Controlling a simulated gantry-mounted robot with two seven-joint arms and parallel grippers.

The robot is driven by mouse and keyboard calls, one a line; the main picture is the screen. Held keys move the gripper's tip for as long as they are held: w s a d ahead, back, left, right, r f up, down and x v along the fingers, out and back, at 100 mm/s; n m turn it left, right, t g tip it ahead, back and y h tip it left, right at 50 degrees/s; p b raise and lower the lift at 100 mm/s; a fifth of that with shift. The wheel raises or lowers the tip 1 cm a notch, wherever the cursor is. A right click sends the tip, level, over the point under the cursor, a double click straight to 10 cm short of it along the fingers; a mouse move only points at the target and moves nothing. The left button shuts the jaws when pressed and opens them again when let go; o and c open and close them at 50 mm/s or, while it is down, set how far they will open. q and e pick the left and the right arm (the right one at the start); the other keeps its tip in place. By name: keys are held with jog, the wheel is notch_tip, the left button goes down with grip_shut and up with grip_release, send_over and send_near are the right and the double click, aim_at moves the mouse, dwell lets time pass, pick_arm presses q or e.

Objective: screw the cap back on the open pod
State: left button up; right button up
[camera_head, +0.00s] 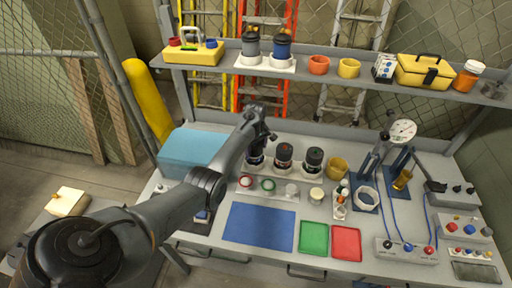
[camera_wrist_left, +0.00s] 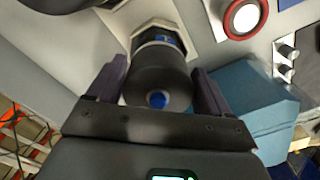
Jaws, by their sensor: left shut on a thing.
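Three dark pods stand in a row at the back of the bench: a left pod (camera_head: 255,158), a middle pod (camera_head: 284,156) and a right pod (camera_head: 313,160). My left gripper (camera_head: 260,138) is over the left one, partly hiding it. In the left wrist view my left gripper (camera_wrist_left: 158,92) is shut on a black cap (camera_wrist_left: 160,78) with a blue dot on its end. Below the cap are a blue band (camera_wrist_left: 157,40) and a pale holder (camera_wrist_left: 178,22), lined up with it. I cannot tell whether the cap touches the pod body. My right gripper is not in view.
A red ring (camera_head: 246,181) and a green ring (camera_head: 268,184) lie in front of the pods. A light-blue box (camera_head: 190,152) stands to their left, and a yellow cup (camera_head: 337,166) to their right. A shelf (camera_head: 330,76) runs above. The blue mat (camera_head: 262,227) is bare.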

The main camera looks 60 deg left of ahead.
pick_arm(q)
jog(key=shift+r+m+p, duration=0.15)
jog(key=shift+m+p, duration=0.45)
jog(key=shift+m, duration=0.5)
jog(key=m+p, duration=0.1)
jog(key=m, duration=0.2)
jog(key=shift+s, duration=0.1)
jog(key=shift+m, duration=0.4)
jog(key=shift+m+p, duration=0.55)
jog(key=shift+m, duration=1.45)
